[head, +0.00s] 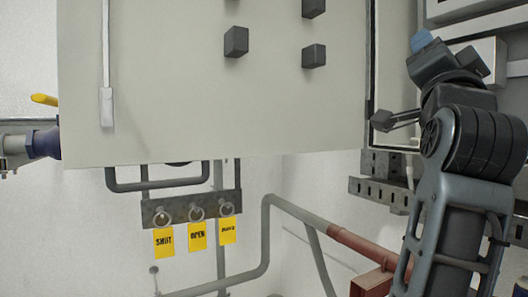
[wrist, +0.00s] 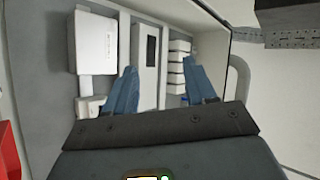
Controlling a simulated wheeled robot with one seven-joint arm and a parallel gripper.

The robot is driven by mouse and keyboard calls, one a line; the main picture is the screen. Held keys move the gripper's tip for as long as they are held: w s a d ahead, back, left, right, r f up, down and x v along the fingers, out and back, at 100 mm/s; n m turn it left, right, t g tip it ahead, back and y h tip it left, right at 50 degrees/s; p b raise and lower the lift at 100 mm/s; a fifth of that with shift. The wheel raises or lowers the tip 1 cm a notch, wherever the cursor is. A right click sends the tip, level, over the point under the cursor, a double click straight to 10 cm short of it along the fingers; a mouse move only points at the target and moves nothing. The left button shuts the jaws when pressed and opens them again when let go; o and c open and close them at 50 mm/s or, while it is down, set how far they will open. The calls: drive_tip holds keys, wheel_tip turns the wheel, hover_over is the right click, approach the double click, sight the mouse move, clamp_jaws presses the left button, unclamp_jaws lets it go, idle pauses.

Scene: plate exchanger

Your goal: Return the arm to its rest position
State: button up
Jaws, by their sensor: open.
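My gripper (wrist: 161,78) shows in the wrist view with two blue fingers spread apart and nothing between them. It points toward the inside of an open grey cabinet (wrist: 222,30). In the head view my arm rises at the right side, bent at a dark joint, and the blue fingertip of my gripper (head: 421,40) shows near the cabinet opening, to the right of the door (head: 200,100). The second finger is hidden in the head view. I cannot tell how far the fingers are from the cabinet's contents.
In the wrist view, a white box (wrist: 96,42), a dark-windowed module (wrist: 150,50) and stacked white modules (wrist: 179,70) lie behind the fingers. Yellow tags (head: 197,236) hang below the door. A grey pipe (head: 265,240) and a perforated rail (head: 375,193) are near my arm.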

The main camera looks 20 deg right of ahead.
drive_tip(key=w+a+f+n+t+y, duration=0.15)
drive_tip(key=a+f+n+y, duration=0.35)
drive_tip(key=f, duration=0.5)
drive_tip(key=w+a+f+n+t+y, duration=0.1)
drive_tip(key=a+f+n+t+y, duration=0.15)
drive_tip(key=f+n+y, duration=0.55)
drive_tip(key=s+a+f+n+y, duration=0.1)
drive_tip(key=s+a+f+n, duration=0.15)
drive_tip(key=f, duration=0.55)
drive_tip(key=s+a+f+n+y, duration=0.1)
drive_tip(key=s+a+f, duration=0.15)
drive_tip(key=f, duration=0.65)
drive_tip(key=s+a+f+n+g+y, duration=0.3)
drive_tip(key=s+a+f, duration=0.1)
drive_tip(key=s+f, duration=0.7)
drive_tip(key=s+a+f+g, duration=0.1)
drive_tip(key=s+a+f, duration=0.1)
drive_tip(key=s, duration=0.7)
drive_tip(key=s+a+f+g, duration=0.2)
drive_tip(key=s+f, duration=0.1)
drive_tip(key=s, duration=0.5)
drive_tip(key=shift+s+f+g+y, duration=0.3)
drive_tip(key=shift+s+f+y, duration=0.05)
drive_tip(key=shift+y, duration=0.05)
